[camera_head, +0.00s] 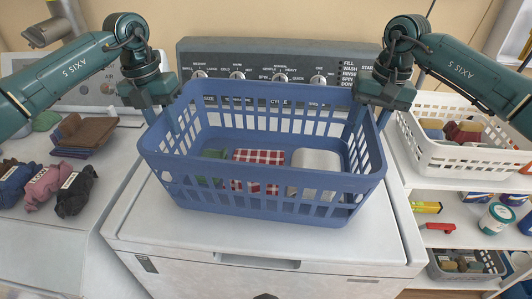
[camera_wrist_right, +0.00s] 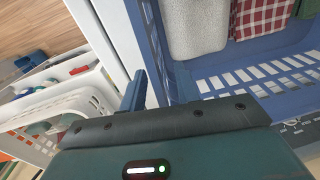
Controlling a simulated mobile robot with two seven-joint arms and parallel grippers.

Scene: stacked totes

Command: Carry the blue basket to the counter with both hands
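The blue basket (camera_head: 262,205) stands upright on the white washing machine lid (camera_head: 262,238). It holds a red checked cloth (camera_head: 258,157), a whitish roll or towel (camera_head: 316,160) and something green (camera_head: 212,154). My left gripper (camera_head: 164,114) is at the basket's left side rim, one finger inside and one outside. My right gripper (camera_head: 370,116) straddles the right side rim in the same way; its fingers look apart with a gap around the wall. The right wrist view also shows the basket wall (camera_wrist_right: 240,82) and one blue finger outside it.
A control panel with knobs (camera_head: 275,75) rises behind the basket. Folded and rolled clothes (camera_head: 85,130) lie on the surface at left. A white basket (camera_head: 465,155) stands on the shelf unit at right, with bottles and boxes below. The lid in front is clear.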

